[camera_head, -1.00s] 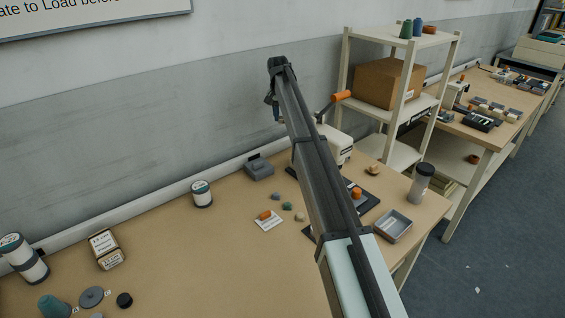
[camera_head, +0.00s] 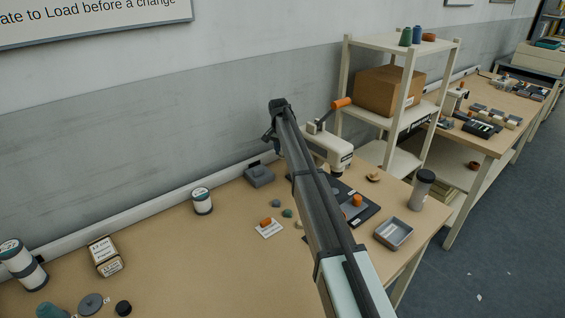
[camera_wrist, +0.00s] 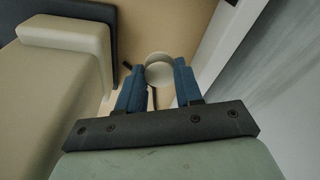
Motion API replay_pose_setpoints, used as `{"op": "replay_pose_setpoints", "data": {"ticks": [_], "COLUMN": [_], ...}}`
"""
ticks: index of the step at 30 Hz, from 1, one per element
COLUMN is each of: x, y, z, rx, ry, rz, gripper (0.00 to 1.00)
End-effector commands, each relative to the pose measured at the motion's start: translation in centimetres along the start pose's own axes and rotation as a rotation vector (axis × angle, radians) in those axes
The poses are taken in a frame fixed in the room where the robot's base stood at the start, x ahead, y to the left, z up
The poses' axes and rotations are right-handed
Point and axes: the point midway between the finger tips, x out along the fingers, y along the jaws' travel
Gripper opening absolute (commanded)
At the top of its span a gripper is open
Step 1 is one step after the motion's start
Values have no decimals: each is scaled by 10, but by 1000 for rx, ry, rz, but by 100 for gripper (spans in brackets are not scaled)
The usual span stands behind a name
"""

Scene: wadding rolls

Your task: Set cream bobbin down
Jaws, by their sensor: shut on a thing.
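My gripper (camera_wrist: 158,66) is shut on the cream bobbin (camera_wrist: 159,76) in the wrist view. The bobbin is a pale round piece between the two blue fingertips, seen from one end. Tan tabletop shows beyond it. In the head view my gripper (camera_head: 274,146) hangs at the far end of the arm, left of the white machine with an orange crank handle (camera_head: 341,103). The bobbin cannot be made out there, and I cannot tell its exact height above the table.
In the wrist view a cream machine body (camera_wrist: 62,92) stands close on the left. In the head view a grey block (camera_head: 259,176), a white card (camera_head: 268,228) with an orange piece, and a grey tray (camera_head: 394,233) are on the table. The table's left middle is fairly clear.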

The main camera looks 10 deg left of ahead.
Motion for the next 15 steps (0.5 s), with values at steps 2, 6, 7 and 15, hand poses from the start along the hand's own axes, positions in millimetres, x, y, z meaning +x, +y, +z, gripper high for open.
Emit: {"op": "replay_pose_setpoints", "data": {"ticks": [2,6,7,15], "x": [9,16,17,43], "y": [0,0,0,0], "z": [2,2,2,7], "rx": [0,0,0,-1], "ry": [-1,0,0,-1], "rz": [1,0,0,1], "gripper": [7,7,7,7]}}
